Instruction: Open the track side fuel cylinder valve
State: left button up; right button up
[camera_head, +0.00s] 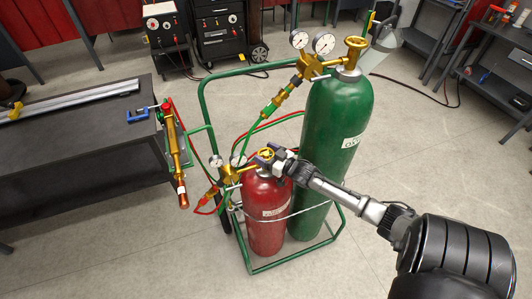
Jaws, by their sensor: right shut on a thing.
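The red fuel cylinder (264,222) stands upright in a green cart frame, at the middle of the head view. Its yellow valve handwheel (265,155) is on top. My right gripper (271,154) reaches in from the right and is shut on the handwheel; its fingers partly cover the wheel. A brass regulator with gauges (217,161) is fitted at the left of the valve. How far the valve is turned cannot be told. My left gripper is not in view.
A taller green cylinder (330,130) with a brass valve and two gauges stands right behind the red one. A torch (178,165) hangs at the left beside a dark table (70,150). Red and green hoses run around the cart. Open floor (130,255) lies at the front left.

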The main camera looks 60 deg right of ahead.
jog(key=n+y+b, duration=0.1)
jog(key=n+y, duration=0.2)
jog(key=y, duration=0.1)
jog(key=shift+f+y, duration=0.1)
jog(key=shift+y, duration=0.2)
jog(key=shift+n+y+b, duration=0.3)
jog(key=shift+y+b, duration=0.15)
jog(key=shift+y, duration=0.05)
jog(key=shift+g+y, duration=0.3)
jog(key=o, duration=0.9)
jog(key=shift+p+v, duration=1)
jog(key=shift+v, duration=5)
